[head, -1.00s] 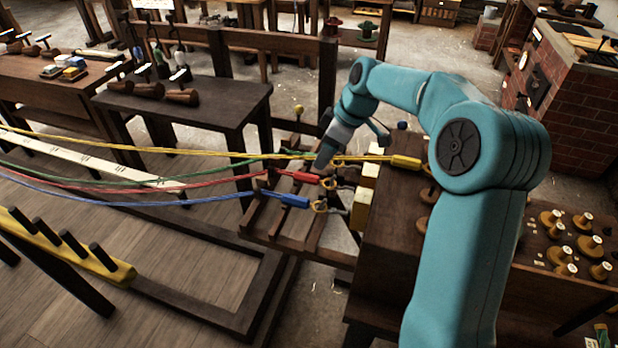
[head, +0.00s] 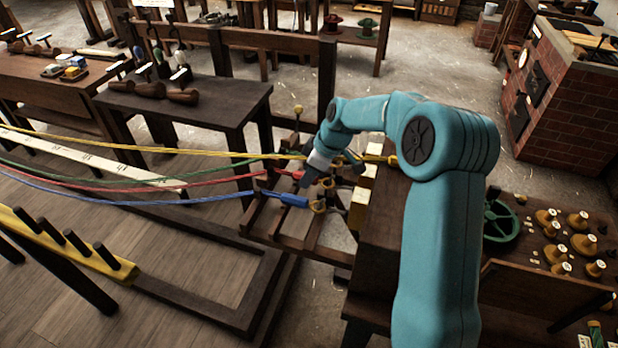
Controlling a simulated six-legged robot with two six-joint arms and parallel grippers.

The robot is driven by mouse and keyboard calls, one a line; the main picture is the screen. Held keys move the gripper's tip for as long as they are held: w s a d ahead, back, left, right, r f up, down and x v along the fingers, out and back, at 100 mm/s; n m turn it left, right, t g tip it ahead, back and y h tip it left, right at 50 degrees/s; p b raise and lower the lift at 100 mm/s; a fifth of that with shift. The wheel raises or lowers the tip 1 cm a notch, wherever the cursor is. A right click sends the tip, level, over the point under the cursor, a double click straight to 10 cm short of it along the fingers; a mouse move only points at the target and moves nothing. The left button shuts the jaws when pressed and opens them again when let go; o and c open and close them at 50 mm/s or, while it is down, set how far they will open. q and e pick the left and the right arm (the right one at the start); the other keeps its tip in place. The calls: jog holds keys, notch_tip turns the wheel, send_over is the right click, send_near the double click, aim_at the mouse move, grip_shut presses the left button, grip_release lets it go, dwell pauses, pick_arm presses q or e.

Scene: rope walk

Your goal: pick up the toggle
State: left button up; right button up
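Four ropes, yellow, green, red and blue, run in from the left to a wooden frame. The blue rope ends in a blue toggle-like piece (head: 294,201) beside a brass hook (head: 318,207). The red rope's end piece (head: 288,174) is partly covered by my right gripper. A yellow end piece (head: 376,158) is partly behind my arm. I cannot tell which piece is the toggle. My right gripper (head: 331,177) points down over the rope ends, its fingers apart, with nothing seen held. What lies between the fingertips is unclear. My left gripper is not in view.
A dark bench (head: 180,101) with wooden tops stands at the back left. A yellow rail with pegs (head: 62,240) is at the front left. Spools (head: 578,219) and a green wheel (head: 500,222) lie right of my arm. A brick forge (head: 568,95) stands at the far right.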

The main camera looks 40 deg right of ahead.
jog(key=shift+w, duration=0.1)
jog(key=c, duration=0.5)
jog(key=shift+w+r, duration=0.1)
jog(key=shift+r, duration=9.9)
jog(key=shift+p, duration=0.3)
